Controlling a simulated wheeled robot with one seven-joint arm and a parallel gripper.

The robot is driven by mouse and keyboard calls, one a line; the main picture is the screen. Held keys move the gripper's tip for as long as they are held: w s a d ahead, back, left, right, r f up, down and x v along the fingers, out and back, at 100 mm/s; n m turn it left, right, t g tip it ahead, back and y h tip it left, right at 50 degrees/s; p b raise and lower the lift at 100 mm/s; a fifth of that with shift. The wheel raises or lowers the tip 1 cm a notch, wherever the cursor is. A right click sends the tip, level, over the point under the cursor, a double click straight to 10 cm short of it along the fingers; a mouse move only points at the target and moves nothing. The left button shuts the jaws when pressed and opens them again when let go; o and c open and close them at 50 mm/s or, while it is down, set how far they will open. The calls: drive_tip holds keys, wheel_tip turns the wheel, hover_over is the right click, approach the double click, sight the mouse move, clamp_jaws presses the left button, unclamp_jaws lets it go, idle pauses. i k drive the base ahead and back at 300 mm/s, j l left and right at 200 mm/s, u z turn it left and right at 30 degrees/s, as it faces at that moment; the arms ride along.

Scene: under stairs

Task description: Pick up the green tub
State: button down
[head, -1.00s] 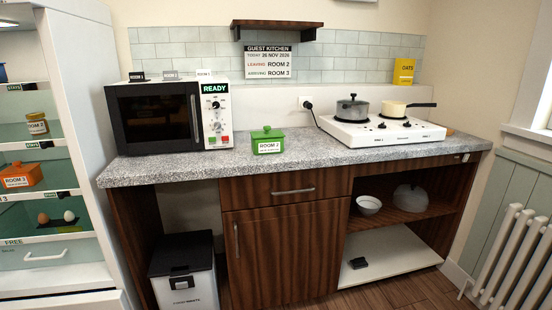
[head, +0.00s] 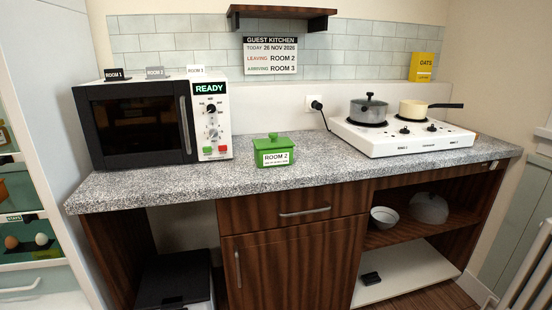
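The green tub (head: 273,145) stands upright on the speckled grey counter (head: 240,182), right of the microwave and left of the hob. It has a lid with a knob and a white front label reading ROOM 2, with smaller print below that I cannot read. Nothing touches it or stands in front of it. My gripper is not in view.
The black-and-white microwave (head: 150,120) shows READY. The white hob (head: 405,138) bears a grey lidded pot (head: 368,110) and a cream pan (head: 416,108). A dark shelf (head: 282,18) overhangs the back wall. The counter around the tub is clear. An open-fronted unit (head: 40,170) stands at left.

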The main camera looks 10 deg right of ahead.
sight(282, 157)
drive_tip(key=i+j+z, duration=0.15)
drive_tip(key=i+z, duration=0.25)
drive_tip(key=i+j+z, duration=0.35)
